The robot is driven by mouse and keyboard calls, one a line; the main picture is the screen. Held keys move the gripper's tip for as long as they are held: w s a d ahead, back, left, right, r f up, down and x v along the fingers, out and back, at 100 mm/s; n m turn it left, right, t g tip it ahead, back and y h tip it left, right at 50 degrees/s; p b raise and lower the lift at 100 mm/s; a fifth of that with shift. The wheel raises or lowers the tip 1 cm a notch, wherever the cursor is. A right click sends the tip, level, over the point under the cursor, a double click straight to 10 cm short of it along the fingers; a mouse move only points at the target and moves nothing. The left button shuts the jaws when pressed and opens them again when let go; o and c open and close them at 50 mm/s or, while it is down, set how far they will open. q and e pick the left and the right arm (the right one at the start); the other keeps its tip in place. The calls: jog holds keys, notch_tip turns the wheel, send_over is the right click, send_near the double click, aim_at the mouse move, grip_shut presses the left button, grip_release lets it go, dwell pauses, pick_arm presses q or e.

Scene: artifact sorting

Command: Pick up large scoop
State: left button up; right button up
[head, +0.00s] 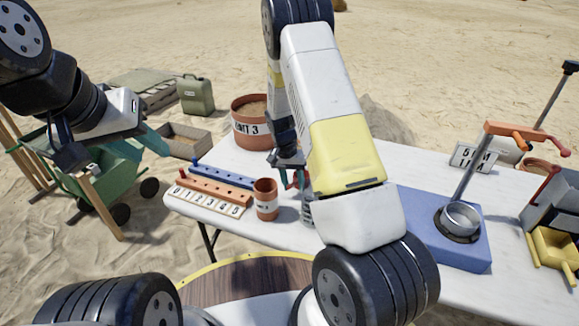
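No thing in the head view can be named for certain as the large scoop. A red piece (295,180), perhaps a handle, shows at the fingers of my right gripper (289,172), above a partly hidden labelled container (307,211). My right forearm covers much of this spot, so I cannot tell whether the fingers hold the red piece. A grey tool with a red handle (546,184) and a yellow scoop-like tray (556,247) are at the right edge. My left gripper (112,150) is open and empty, off the table's left end near the green cart.
The white table (225,222) carries a red rack (212,187), a blue rack (222,172), a small terracotta pot (265,197), a large pot (250,126) and a blue block (455,250) with a metal cup and tall stand. A green cart (112,178) stands left.

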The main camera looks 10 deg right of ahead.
aim_at(294, 182)
jog(key=shift+c, duration=0.5)
grip_shut()
jog(key=shift+r, duration=0.1)
notch_tip(294, 182, up, 10)
jog(key=shift+f, duration=0.1)
